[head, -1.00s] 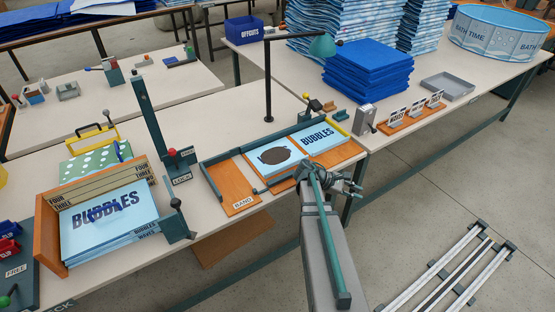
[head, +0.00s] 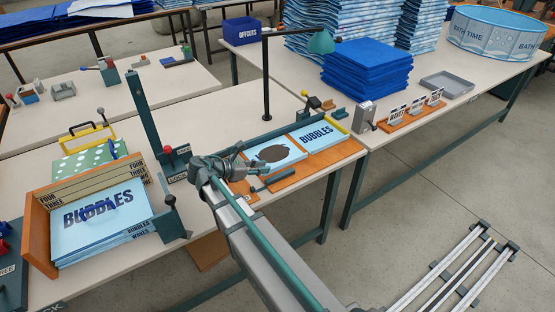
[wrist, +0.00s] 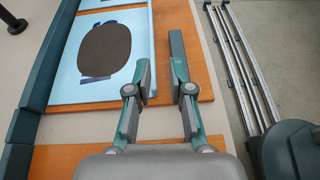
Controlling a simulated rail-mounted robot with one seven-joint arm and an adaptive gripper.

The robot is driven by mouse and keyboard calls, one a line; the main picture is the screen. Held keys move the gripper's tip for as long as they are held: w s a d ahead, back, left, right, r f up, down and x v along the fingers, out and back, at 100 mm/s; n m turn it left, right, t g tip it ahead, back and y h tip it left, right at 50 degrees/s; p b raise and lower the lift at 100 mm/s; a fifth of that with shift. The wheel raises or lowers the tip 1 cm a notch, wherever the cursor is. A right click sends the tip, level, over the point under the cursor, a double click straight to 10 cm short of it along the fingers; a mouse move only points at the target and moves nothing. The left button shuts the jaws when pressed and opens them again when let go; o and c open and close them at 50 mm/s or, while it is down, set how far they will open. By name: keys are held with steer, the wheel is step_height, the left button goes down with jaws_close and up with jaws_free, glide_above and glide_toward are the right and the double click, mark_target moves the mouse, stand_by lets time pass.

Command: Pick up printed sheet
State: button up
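A stack of printed sheets marked BUBBLES (head: 128,232) lies in an open wooden tray (head: 40,240) at the left of the near table. Another BUBBLES sheet (head: 325,133) lies flat at the right of a long orange board. Beside it lies a light-blue sheet (head: 256,164) with a dark oval on it; this sheet also shows in the wrist view (wrist: 66,62). My gripper (head: 238,160) is over the board's left part. In the wrist view my gripper (wrist: 161,82) is open, its fingers apart with nothing between them, just right of the oval-marked sheet.
A dark teal bar (wrist: 176,42) lies along the board beyond my right finger. A tall teal post (head: 145,120) and a lamp (head: 265,85) rise from the table. Blue sheets (head: 367,70) are stacked behind. White rails (head: 440,275) lie on the floor at right.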

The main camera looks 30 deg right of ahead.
mark_target(278, 166)
steer(key=shift+w+a+r+n+t, duration=0.1)
steer(key=shift+a+n+t, duration=0.1)
steer(key=shift+a, duration=0.45)
steer(key=shift+w+a+r+n+t, duration=0.1)
steer(key=shift+a+n, duration=0.1)
steer(key=shift+a, duration=0.4)
steer(key=x, duration=1)
steer(key=shift+w+d+f+p, duration=0.1)
steer(key=shift+w+d+p, duration=0.05)
steer(key=shift+d+p, duration=0.2)
jaws_close()
